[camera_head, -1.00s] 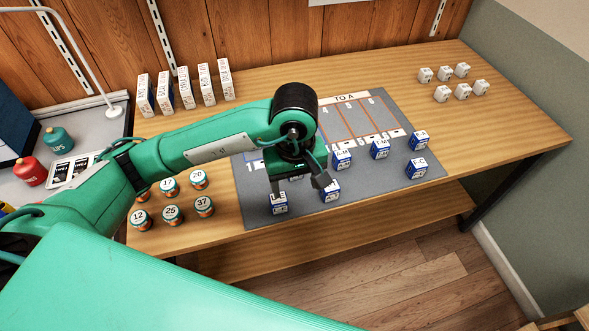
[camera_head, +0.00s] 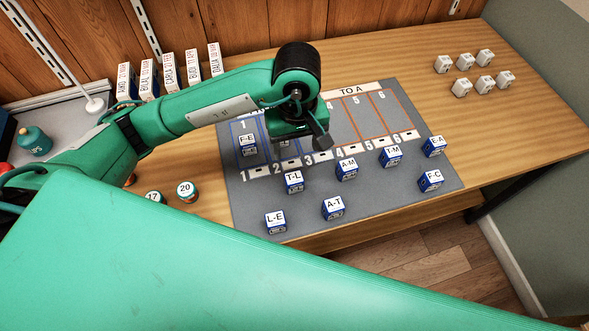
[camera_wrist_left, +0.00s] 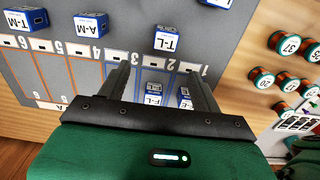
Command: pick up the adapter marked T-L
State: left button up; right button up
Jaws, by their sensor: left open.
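The adapter marked T-L (camera_head: 293,181) is a small blue and white block on the grey mat, in front of the numbered lanes. In the left wrist view T-L (camera_wrist_left: 165,42) lies beyond my fingertips, apart from them. My left gripper (camera_head: 300,143) is open above the lanes, behind T-L in the head view. In the left wrist view its two fingers (camera_wrist_left: 156,73) are spread. Between and below them are an adapter that reads like F-L (camera_wrist_left: 153,93) and a partly hidden one beside it. My right gripper is not in view.
Other adapters stand near: F-E (camera_head: 247,145), A-M (camera_head: 347,169), A-T (camera_head: 333,208), L-E (camera_head: 276,222), T-M (camera_head: 391,156) and F-C (camera_head: 431,181). Bare grey mat (camera_head: 385,200) lies between them. White blocks (camera_head: 485,82) stand at the far right, numbered jars (camera_head: 187,191) at left.

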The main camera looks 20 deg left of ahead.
aim_at(294, 178)
pick_arm(q)
jog(key=f, duration=0.7)
jog(key=shift+s+f+p, duration=0.2)
jog(key=shift+s+p, duration=0.05)
jog(key=shift+p, duration=0.1)
jog(key=shift+s+f, duration=0.2)
jog(key=shift+f, duration=0.4)
jog(key=f, duration=0.1)
jog(key=f+p, duration=0.1)
jog(key=f, duration=0.1)
jog(key=shift+s+a+f+p, duration=0.1)
jog(key=shift+s+f+p, duration=0.2)
jog(key=shift+w+f, duration=0.1)
jog(key=shift+f, duration=0.3)
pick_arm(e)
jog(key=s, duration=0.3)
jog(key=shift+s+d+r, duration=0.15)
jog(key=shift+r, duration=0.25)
pick_arm(q)
jog(key=c, duration=1.1)
